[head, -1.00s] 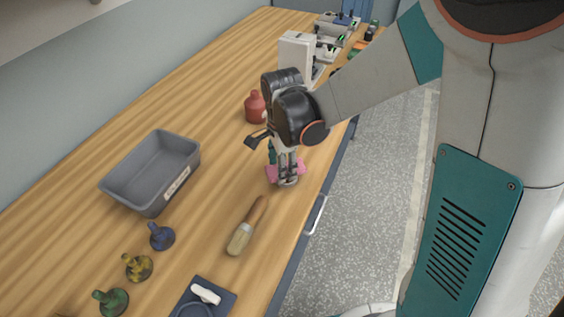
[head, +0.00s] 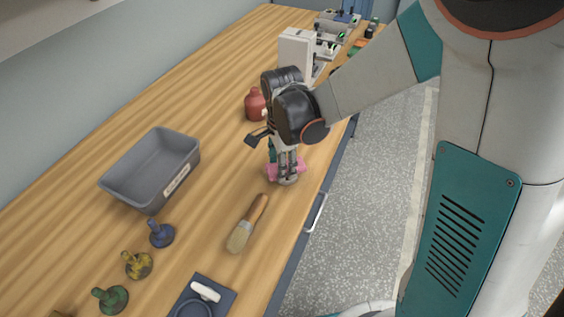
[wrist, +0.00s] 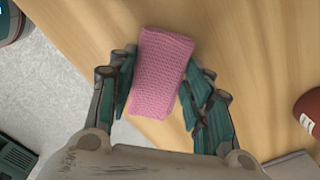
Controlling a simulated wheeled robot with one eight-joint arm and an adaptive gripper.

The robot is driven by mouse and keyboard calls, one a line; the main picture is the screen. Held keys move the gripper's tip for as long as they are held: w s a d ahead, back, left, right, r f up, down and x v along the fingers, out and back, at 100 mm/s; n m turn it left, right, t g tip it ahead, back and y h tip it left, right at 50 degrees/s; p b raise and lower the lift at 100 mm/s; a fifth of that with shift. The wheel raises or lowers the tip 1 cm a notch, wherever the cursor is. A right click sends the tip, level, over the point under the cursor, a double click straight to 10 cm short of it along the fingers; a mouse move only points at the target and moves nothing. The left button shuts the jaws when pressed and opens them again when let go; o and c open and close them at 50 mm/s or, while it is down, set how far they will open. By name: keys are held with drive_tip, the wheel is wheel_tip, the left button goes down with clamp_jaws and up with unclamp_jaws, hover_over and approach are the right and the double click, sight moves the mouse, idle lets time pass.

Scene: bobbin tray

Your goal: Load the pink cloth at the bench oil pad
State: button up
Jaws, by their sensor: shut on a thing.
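The pink cloth (head: 300,168) is at the bench's right edge in the head view, partly hidden by my gripper (head: 287,180). In the wrist view the pink cloth (wrist: 160,75) is a ribbed, oblong piece between the fingers of my gripper (wrist: 160,95). The fingers are shut on its two long sides. The gripper points down, low over the wooden bench (head: 215,110). I cannot tell whether the cloth touches the wood. I cannot make out the oil pad for certain; a red bottle (head: 255,105) stands behind the gripper.
A brush (head: 247,224) lies in front of the gripper. A grey bin (head: 150,205), blue (head: 161,234), yellow (head: 138,264) and green (head: 111,298) knobbed pieces are to the left. A dark mat (head: 218,288) lies in front. Equipment (head: 297,48) stands behind.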

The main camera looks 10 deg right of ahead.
drive_tip(key=shift+s+f+b, duration=0.1)
drive_tip(key=shift+f+b, duration=0.3)
drive_tip(key=shift+f, duration=0.05)
idle(1.4)
drive_tip(key=shift+r, duration=0.1)
drive_tip(key=shift+r+p, duration=2.55)
drive_tip(key=shift+r, duration=0.9)
